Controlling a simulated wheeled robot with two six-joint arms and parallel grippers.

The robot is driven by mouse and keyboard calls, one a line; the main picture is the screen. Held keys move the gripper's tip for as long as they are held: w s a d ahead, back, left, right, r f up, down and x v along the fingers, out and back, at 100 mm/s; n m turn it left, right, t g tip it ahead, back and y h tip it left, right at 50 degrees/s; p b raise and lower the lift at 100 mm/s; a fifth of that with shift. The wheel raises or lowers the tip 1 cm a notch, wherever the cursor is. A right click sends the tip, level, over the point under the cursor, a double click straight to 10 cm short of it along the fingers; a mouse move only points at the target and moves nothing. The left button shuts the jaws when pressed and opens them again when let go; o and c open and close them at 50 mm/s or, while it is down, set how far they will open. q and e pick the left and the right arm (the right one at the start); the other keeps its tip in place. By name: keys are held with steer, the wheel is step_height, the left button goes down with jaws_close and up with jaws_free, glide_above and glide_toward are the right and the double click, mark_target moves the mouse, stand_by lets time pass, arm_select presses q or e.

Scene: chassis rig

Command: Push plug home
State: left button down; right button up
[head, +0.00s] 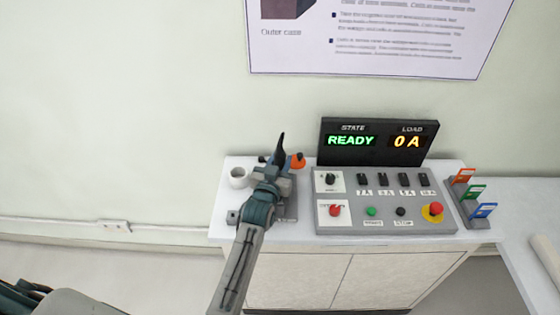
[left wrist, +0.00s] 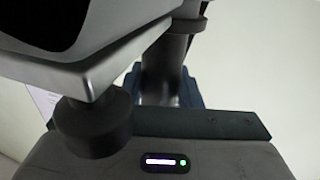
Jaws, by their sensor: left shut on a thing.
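My left gripper (head: 275,168) is over the left part of the white-topped bench, shut on what seems to be the plug. A dark pointed piece (head: 281,146) stands up at its tip, perhaps the plug or its cable. The gripper and arm hide most of the grey fixture (head: 287,208) under them. In the left wrist view a dark upright cylinder (left wrist: 165,65) stands beyond the gripper body, with a blue part at its foot. Whether the plug is fully seated cannot be told. My right gripper is not in view.
An orange-topped piece (head: 298,160) is just right of the gripper. A white cup (head: 238,178) stands to its left. A control panel (head: 384,222) and a display (head: 378,141) reading READY and 0 A are to the right, then a rack (head: 472,198) with coloured tags.

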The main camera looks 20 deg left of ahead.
arm_select(q)
steer(key=shift+f+b, duration=0.45)
steer(key=shift+f, duration=0.2)
steer(key=c, duration=1.1)
jaws_free()
steer(key=shift+o, duration=0.8)
steer(key=shift+f, duration=0.1)
steer(key=shift+s, duration=0.15)
steer(key=shift+s+f, duration=0.1)
steer(key=shift+s, duration=0.15)
steer(key=s+b, duration=0.2)
steer(key=s, duration=0.8)
steer(key=shift+d+r+b, duration=0.15)
steer(key=shift+r+b, duration=0.1)
steer(key=shift+b, duration=0.15)
steer(key=shift+s+f, duration=0.1)
